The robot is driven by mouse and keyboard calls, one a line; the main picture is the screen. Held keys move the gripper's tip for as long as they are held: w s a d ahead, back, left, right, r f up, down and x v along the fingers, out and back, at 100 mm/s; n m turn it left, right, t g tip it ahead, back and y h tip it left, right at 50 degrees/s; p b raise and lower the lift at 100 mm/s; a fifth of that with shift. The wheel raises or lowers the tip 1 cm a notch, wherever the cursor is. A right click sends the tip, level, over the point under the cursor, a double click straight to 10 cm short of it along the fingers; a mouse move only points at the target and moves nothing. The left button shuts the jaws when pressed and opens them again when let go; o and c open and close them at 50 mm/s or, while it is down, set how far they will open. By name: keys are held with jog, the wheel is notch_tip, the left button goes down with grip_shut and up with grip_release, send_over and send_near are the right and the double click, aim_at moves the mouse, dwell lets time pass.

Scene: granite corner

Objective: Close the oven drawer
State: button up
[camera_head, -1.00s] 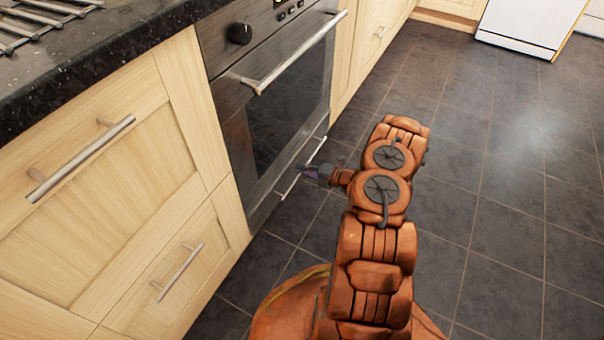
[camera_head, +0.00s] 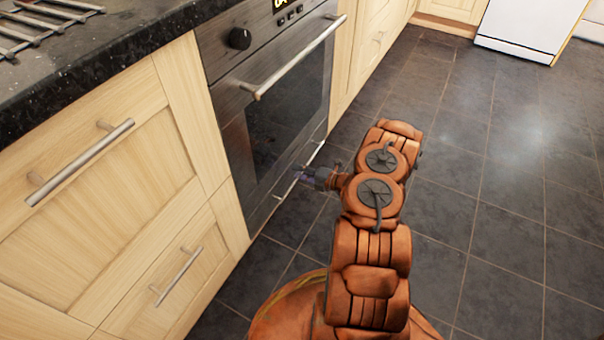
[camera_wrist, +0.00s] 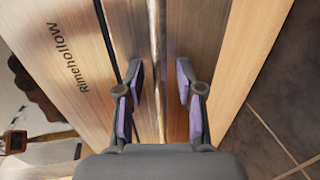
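The oven drawer (camera_wrist: 200,28) is the low brown-grey front under the oven door (camera_head: 282,115). Its long thin bar handle (camera_wrist: 155,25) runs up the middle of the wrist view; it also shows in the head view (camera_head: 316,153), partly hidden by my gripper. A narrow dark gap separates the drawer front from the panel marked "Rimehollow" (camera_wrist: 60,60). How far out the drawer stands is hard to tell. My gripper (camera_wrist: 160,78) is open, with purple-padded fingers on either side of the handle line; in the head view it is at the drawer front (camera_head: 300,176).
Wooden cabinets with bar handles (camera_head: 80,160) stand left of the oven, under a dark granite worktop (camera_head: 120,40). The oven door handle (camera_head: 295,58) sticks out above the drawer. Dark tiled floor (camera_head: 490,220) is free to the right.

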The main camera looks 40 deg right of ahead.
jog(key=v, duration=1.2)
dwell(0.4)
